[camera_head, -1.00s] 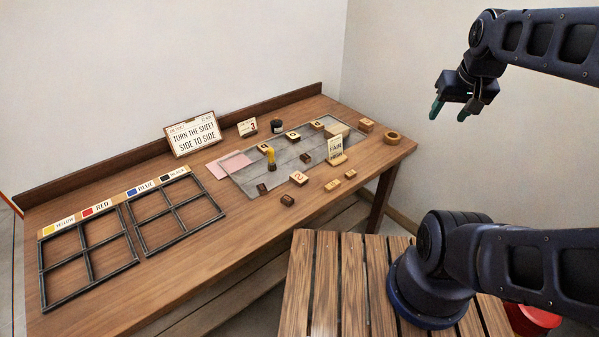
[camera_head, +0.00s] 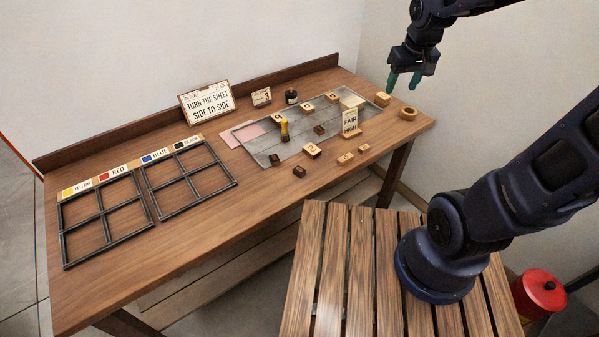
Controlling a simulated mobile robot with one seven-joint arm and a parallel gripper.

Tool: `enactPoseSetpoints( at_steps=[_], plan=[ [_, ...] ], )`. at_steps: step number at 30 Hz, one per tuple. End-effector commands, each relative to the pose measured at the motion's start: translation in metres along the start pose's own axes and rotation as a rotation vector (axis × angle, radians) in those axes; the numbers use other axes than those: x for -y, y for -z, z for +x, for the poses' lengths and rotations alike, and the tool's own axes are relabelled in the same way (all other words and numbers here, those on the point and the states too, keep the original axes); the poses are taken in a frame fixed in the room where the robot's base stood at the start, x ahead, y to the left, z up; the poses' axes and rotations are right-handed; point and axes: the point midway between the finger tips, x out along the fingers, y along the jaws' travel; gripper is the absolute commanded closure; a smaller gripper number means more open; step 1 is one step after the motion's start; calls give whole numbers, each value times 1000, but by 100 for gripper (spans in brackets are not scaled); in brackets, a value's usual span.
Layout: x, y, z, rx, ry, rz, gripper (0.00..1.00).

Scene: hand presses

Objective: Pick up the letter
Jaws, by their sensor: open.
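Several small letter blocks lie on and around the grey plate (camera_head: 293,148) on the wooden table. A light block with a red mark (camera_head: 312,151) lies at the plate's front edge. Light blocks (camera_head: 307,108) and (camera_head: 332,97) lie along its back. Dark blocks (camera_head: 319,129) and (camera_head: 274,160) lie on or beside the plate. More light blocks (camera_head: 346,158) and (camera_head: 382,99) lie to the right. Most faces are too small to read. My gripper (camera_head: 404,82) is open and empty, above the table's right end, apart from every block.
A yellow-handled tool (camera_head: 284,131) stands on the plate, near a "FAIR" card (camera_head: 350,122). A dark jar (camera_head: 291,97), instruction sign (camera_head: 209,102) and tape-like ring (camera_head: 408,113) stand nearby. Black frames (camera_head: 103,219) fill the left.

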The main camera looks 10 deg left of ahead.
Motion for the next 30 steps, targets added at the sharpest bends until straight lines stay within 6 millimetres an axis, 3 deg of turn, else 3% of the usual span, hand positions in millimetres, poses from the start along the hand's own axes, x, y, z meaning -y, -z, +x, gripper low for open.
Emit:
enactPoseSetpoints(
  at_steps=[6, 15, 24, 30],
  plan=[
    [51, 28, 44, 53, 27, -136, 47],
    [130, 47, 107, 118, 60, -313, 47],
    [216, 38, 175, 183, 90, -490, 47],
    [259, 25, 209, 212, 103, -576, 47]
  ],
)
